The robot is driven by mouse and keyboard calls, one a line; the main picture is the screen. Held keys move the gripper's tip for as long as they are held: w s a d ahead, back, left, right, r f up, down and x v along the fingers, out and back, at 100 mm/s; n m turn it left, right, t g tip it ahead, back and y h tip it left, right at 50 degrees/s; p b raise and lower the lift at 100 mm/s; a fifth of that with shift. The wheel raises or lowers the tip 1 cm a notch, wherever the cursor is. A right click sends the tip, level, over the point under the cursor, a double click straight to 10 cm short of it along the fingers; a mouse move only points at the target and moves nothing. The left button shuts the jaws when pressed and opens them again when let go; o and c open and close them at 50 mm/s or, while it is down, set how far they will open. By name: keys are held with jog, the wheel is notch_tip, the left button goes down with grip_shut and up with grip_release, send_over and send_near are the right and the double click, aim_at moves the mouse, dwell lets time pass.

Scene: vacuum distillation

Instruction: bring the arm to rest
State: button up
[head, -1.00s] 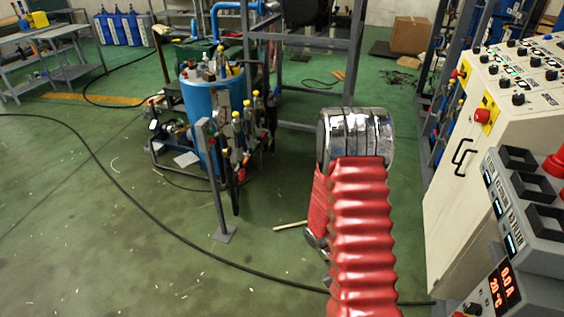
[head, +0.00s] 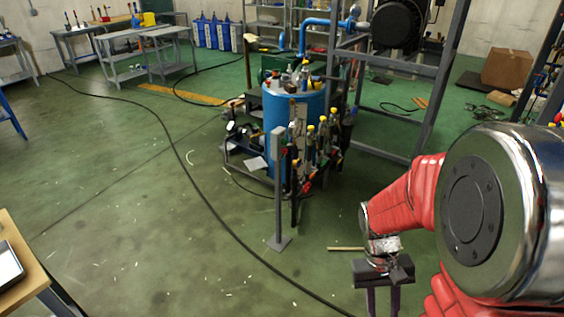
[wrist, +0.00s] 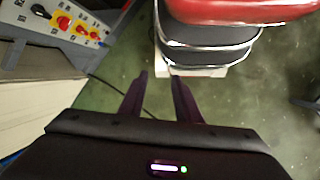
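My arm, with red ribbed sleeves and chrome joints, is bent at the right of the head view. My gripper (head: 383,304) hangs at its end near the bottom edge, fingers pointing down. The fingertips are cut off there. In the wrist view the two dark fingers stand apart with a gap between them (wrist: 158,80), and nothing is held. Green floor shows behind the gap.
A blue drum (head: 292,108) with bottles and valves stands mid-floor, with a grey post (head: 279,190) before it. A black cable (head: 190,180) crosses the floor. A wooden table (head: 22,262) is at lower left. The wrist view shows a control panel (wrist: 65,22).

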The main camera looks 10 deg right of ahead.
jog(key=a+r+t, duration=0.3)
jog(key=a+r, duration=0.1)
jog(key=r, duration=0.3)
jog(key=a+r+n+t+y, duration=0.1)
jog(key=a+r+t, duration=0.2)
jog(key=r, duration=0.3)
jog(key=a+r+n+t, duration=0.1)
jog(key=a+r+t, duration=0.2)
jog(key=a+r, duration=0.2)
notch_tip(320, 180, up, 3)
jog(key=shift+f+t, duration=0.2)
jog(key=shift+t, duration=0.1)
